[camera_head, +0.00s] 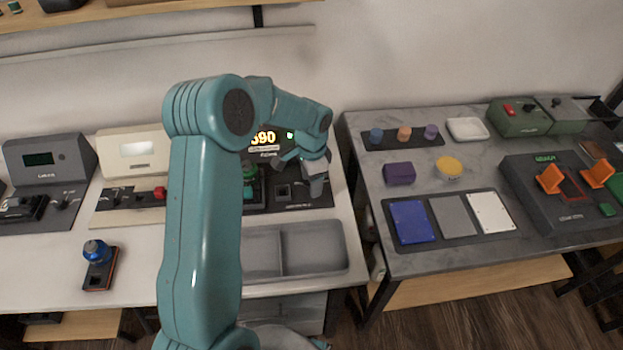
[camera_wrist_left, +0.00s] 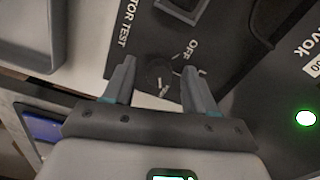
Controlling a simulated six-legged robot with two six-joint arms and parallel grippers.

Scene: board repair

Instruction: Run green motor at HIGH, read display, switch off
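The motor test panel (camera_head: 310,199) is dark and partly hidden behind my left arm. Its orange display (camera_head: 264,138) is lit; the digits "90" show at the end, with the left part cut off by the arm. A green part (camera_head: 250,173), which looks like the green motor, sits on the panel beside the arm. My left gripper (camera_head: 314,184) is over the right part of the panel. In the wrist view, its fingers (camera_wrist_left: 157,72) are open on either side of a dark round knob (camera_wrist_left: 158,77) near "OFF". Finger contact and the knob's setting are unclear. My right gripper is out of view.
A grey two-part tray (camera_head: 283,277) lies in front of the panel. A cream instrument (camera_head: 135,150) with a red part and a dark instrument (camera_head: 45,160) stand to the left. A green lamp (camera_wrist_left: 306,118) glows in the wrist view. A second table (camera_head: 440,258) stands right.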

